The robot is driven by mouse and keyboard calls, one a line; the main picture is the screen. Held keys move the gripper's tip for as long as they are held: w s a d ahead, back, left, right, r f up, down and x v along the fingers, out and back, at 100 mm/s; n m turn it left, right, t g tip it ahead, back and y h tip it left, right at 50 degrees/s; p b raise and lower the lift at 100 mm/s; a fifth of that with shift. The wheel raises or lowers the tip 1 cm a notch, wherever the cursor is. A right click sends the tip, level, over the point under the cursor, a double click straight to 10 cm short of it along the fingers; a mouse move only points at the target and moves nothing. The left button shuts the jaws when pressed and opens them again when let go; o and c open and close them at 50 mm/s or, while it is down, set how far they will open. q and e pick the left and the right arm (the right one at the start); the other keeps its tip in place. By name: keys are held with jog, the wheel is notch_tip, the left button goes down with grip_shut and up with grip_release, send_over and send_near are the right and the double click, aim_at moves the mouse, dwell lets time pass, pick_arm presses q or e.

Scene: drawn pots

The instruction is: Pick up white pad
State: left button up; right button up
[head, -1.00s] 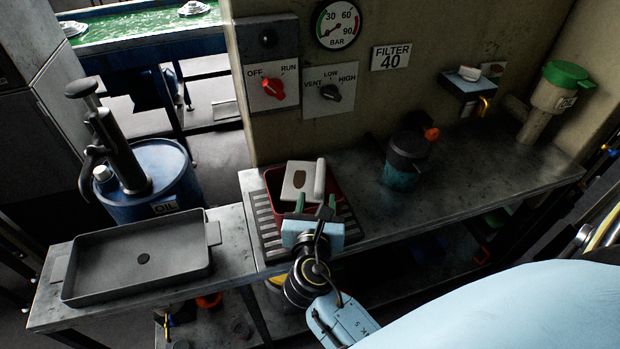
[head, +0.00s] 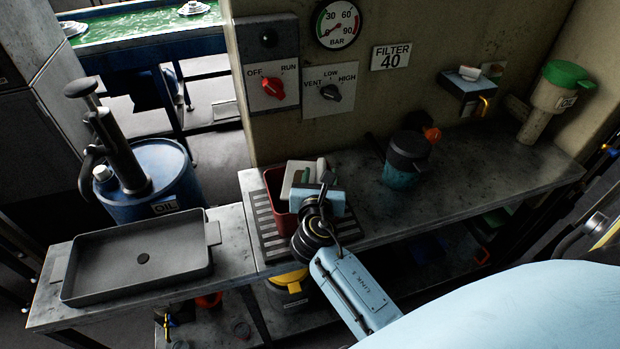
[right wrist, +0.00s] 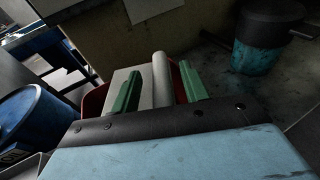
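The white pad (head: 290,177) is a pale block with a rounded bar along its right side. It leans up in a red bin (head: 274,182) on the bench, partly hidden by my right gripper (head: 308,180). In the right wrist view the pad (right wrist: 147,90) and its rounded bar show between and beyond the two green fingers of my right gripper (right wrist: 158,86). The fingers are spread apart. Whether either one touches the pad I cannot tell. My left gripper is not in view.
The bin stands on a slotted mat (head: 262,222). A grey tray (head: 140,258) lies to the left, with a blue oil drum (head: 160,185) behind it. A dark-lidded teal pot (head: 398,174) stands to the right. The wall with its switches rises close behind the bench.

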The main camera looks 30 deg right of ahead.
grip_shut()
jog(key=shift+r, duration=0.1)
notch_tip(320, 180, up, 9)
jog(key=p, duration=0.3)
jog(key=shift+f, duration=0.2)
jog(key=shift+r, duration=0.6)
